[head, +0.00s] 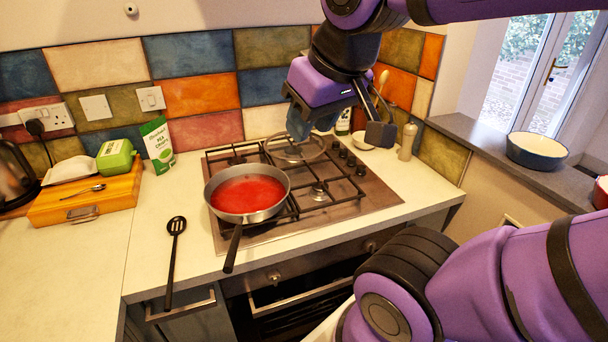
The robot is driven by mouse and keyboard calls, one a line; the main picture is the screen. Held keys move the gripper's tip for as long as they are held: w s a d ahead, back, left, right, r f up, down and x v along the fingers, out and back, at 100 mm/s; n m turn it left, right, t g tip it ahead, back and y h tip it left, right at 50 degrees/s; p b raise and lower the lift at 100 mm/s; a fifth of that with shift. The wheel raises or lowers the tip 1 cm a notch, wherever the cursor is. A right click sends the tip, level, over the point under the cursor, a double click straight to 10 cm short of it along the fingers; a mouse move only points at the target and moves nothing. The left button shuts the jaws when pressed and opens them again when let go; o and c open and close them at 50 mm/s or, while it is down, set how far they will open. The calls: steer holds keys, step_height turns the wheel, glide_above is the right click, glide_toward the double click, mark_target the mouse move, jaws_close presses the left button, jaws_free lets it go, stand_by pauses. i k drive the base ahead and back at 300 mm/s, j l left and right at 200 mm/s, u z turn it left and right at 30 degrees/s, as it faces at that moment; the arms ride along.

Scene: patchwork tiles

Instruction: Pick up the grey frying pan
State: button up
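The grey frying pan (247,216) sits on the left front part of the gas hob in the head view, with red sauce (248,193) in it. What lies directly behind the gripper is partly hidden.
The hob (350,190) has raised black grates; a glass lid (296,149) lies at its back. A slotted spatula (173,255) lies left of the pan. A wooden box (85,198) stands farther left. A pepper mill (407,141) and white bowl (363,140) stand at the back right.

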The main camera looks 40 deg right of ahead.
mark_target(244, 193)
steer(key=z, duration=2.45)
steer(key=u, duration=2.2)
steer(key=k+l+z, duration=0.15)
steer(key=k+z, duration=0.2)
steer(key=k, duration=0.4)
